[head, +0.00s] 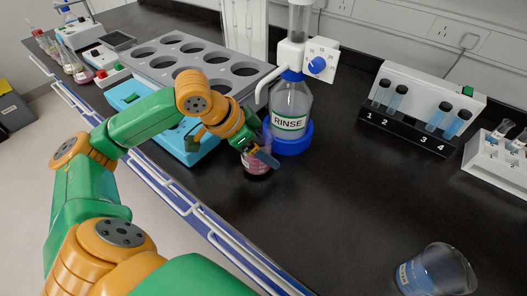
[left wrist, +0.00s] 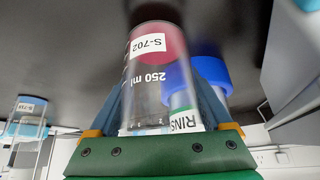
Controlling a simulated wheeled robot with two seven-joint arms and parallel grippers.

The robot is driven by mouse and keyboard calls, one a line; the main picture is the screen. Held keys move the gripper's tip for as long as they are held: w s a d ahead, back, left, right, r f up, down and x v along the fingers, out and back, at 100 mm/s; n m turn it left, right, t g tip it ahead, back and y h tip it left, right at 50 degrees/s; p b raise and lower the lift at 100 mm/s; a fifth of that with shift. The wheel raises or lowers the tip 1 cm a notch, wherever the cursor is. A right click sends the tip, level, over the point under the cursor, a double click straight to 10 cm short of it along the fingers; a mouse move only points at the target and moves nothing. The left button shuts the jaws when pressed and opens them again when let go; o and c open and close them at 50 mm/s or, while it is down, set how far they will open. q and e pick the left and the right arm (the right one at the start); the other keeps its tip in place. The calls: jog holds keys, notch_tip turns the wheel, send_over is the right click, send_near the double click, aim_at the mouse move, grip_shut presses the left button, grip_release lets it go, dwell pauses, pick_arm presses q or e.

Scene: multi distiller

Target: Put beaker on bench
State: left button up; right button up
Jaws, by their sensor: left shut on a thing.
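A clear beaker (head: 257,168) with dark red liquid is in my left gripper (head: 258,153), just left of the rinse bottle's blue base. In the left wrist view the beaker (left wrist: 152,75) shows a "S-702" label and a "250 ml" mark, between the two fingers of my left gripper (left wrist: 165,90). Its base is close to the black bench (head: 330,215); I cannot tell if it touches. The arm partly hides the beaker in the head view. My right gripper is not in view.
A rinse bottle (head: 290,108) stands in a blue ring beside the beaker. A grey rack with large holes (head: 160,66) is behind the arm. A vial rack (head: 405,130) stands at right. Another beaker with blue liquid (head: 436,274) is at front right. The bench middle is clear.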

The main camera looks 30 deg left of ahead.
pick_arm(q)
jog(key=shift+f, duration=0.6)
jog(key=shift+f, duration=0.1)
jog(key=o, duration=1.2)
jog(key=shift+o, duration=0.2)
jog(key=shift+r, duration=0.25)
jog(key=b+v, duration=0.1)
jog(key=v, duration=1.1)
jog(key=shift+b, duration=0.4)
jog(key=shift+s+f, duration=0.1)
jog(key=shift+f, duration=0.05)
